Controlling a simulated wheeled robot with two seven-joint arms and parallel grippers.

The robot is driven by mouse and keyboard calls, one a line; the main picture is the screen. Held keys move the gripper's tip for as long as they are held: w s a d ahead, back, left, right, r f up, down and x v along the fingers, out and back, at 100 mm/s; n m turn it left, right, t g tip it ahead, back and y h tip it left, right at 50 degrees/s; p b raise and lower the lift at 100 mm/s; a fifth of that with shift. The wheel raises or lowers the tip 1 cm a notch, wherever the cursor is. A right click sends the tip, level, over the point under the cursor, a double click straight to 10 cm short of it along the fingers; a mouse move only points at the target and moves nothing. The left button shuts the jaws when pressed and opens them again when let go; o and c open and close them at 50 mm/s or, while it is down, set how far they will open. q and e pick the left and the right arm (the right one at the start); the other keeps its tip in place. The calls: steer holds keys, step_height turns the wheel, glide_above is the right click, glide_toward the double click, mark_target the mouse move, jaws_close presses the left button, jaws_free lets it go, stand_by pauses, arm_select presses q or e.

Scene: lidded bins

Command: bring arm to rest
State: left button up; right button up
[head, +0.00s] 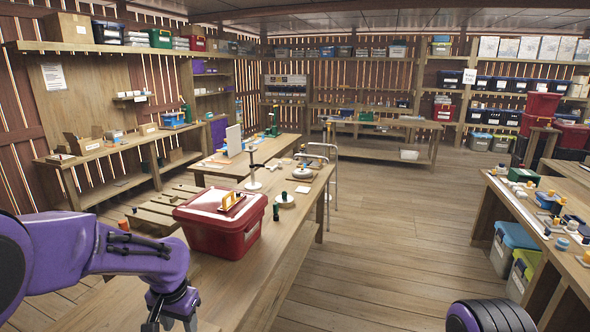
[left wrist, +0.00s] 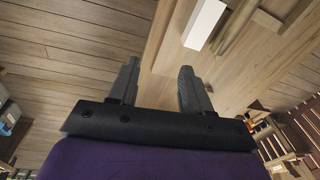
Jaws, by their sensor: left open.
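My left arm reaches in from the left in the head view and bends down. Its gripper (head: 171,322) hangs at the bottom edge, beside the near end of the wooden table and left of the red bin. In the left wrist view the left gripper (left wrist: 158,80) has its two dark fingers apart with nothing between them. The red bin (head: 228,238) stands on the table with its lid on, and a yellow-handled item (head: 232,201) rests on the lid. A rounded part of my right arm shows at the bottom right; the right gripper is out of view.
The wooden table (head: 285,245) carries a white stand (head: 253,172) and small items behind the bin. A second table (head: 520,208) with several small items stands at the right. The plank floor (head: 400,225) between them is clear. Shelves line the walls.

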arm_select(q)
steer(key=s+f+n, duration=0.2)
steer(key=s+f, duration=0.2)
steer(key=f, duration=0.4)
steer(key=s+f+n+t, duration=0.1)
steer(key=s+f, duration=0.4)
steer(key=f, duration=0.2)
steer(key=s+f+n, duration=0.2)
steer(key=s+f, duration=0.2)
steer(key=f, duration=0.4)
steer(key=s+a+f+n+y, duration=0.1)
steer(key=s+a+f+n, duration=0.1)
steer(key=s, duration=0.7)
steer(key=s+a+f+n+y, duration=0.1)
steer(key=s+a+f+n, duration=0.15)
steer(key=s, duration=0.65)
step_height(320, 180, down, 10)
steer(key=t+b, duration=0.1)
steer(key=b, duration=1)
steer(key=shift+s+a+f+y, duration=0.15)
steer(key=shift+a+y, duration=0.1)
steer(key=shift+y, duration=0.05)
steer(key=shift+m, duration=0.25)
